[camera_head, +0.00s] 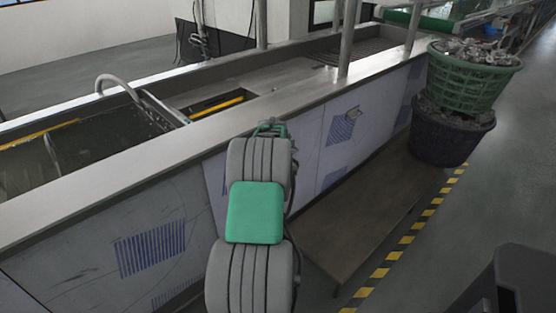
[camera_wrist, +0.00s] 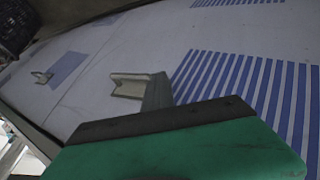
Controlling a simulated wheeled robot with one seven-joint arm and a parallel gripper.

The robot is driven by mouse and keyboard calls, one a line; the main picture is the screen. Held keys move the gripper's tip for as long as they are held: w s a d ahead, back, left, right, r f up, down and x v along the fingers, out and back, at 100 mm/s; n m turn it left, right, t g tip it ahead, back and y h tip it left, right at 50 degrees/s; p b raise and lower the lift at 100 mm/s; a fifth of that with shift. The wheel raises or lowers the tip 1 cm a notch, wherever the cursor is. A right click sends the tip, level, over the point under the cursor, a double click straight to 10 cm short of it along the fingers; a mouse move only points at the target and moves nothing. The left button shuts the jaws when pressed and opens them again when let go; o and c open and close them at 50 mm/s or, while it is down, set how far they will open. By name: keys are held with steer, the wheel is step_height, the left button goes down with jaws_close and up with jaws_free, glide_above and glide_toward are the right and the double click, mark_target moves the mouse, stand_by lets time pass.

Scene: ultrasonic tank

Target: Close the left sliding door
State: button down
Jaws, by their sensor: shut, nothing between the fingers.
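The tank's side wall has pale panels with blue striped patches. The left sliding door (camera_head: 305,145) is largely covered by my arm in the head view, and how far open it is cannot be told. Its grey handle (camera_wrist: 126,86) shows in the wrist view. My gripper (camera_wrist: 158,90) is shut and empty, close beside the right end of this handle; whether they touch is unclear. In the head view, my gripper is hidden behind my arm. The right door (camera_head: 365,115) has its own handle (camera_head: 353,112), which also shows farther off in the wrist view (camera_wrist: 42,77).
A brown low platform (camera_head: 365,215) runs along the foot of the wall. A green basket (camera_head: 465,82) stacked on a black one (camera_head: 450,138) stands at the right. A yellow-black floor stripe (camera_head: 408,240) borders the platform. Open floor lies to its right.

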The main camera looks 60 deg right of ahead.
steer(key=shift+s+d+r, duration=0.15)
steer(key=shift+d+r, duration=0.05)
steer(key=shift+d, duration=0.05)
steer(key=a+r+p, duration=0.1)
steer(key=a+r, duration=0.7)
steer(key=a, duration=0.2)
steer(key=w+a+r+n+t+y+p, duration=0.1)
steer(key=w+a+r+p, duration=0.25)
steer(key=a, duration=0.55)
steer(key=w+a+r+y+p, duration=0.15)
steer(key=w+a+r, duration=0.3)
steer(key=a, duration=0.55)
steer(key=w+a+r+n+t+y+p, duration=0.1)
steer(key=w+a+r+p, duration=0.25)
steer(key=a, duration=0.55)
steer(key=s+a+r+n+y+p, duration=0.1)
steer(key=s+a+r+p, duration=0.1)
steer(key=a, duration=0.7)
steer(key=s+a+r+g+y+p, duration=0.1)
steer(key=s+a+r+p, duration=0.1)
steer(key=s+a, duration=0.3)
steer(key=s+a+r+n+y+p, duration=0.1)
steer(key=s+a+r+p, duration=0.1)
steer(key=a, duration=1.1)
steer(key=shift+s+r+n+p, duration=0.3)
steer(key=shift+s+r+p, duration=0.05)
steer(key=shift+s+p, duration=0.45)
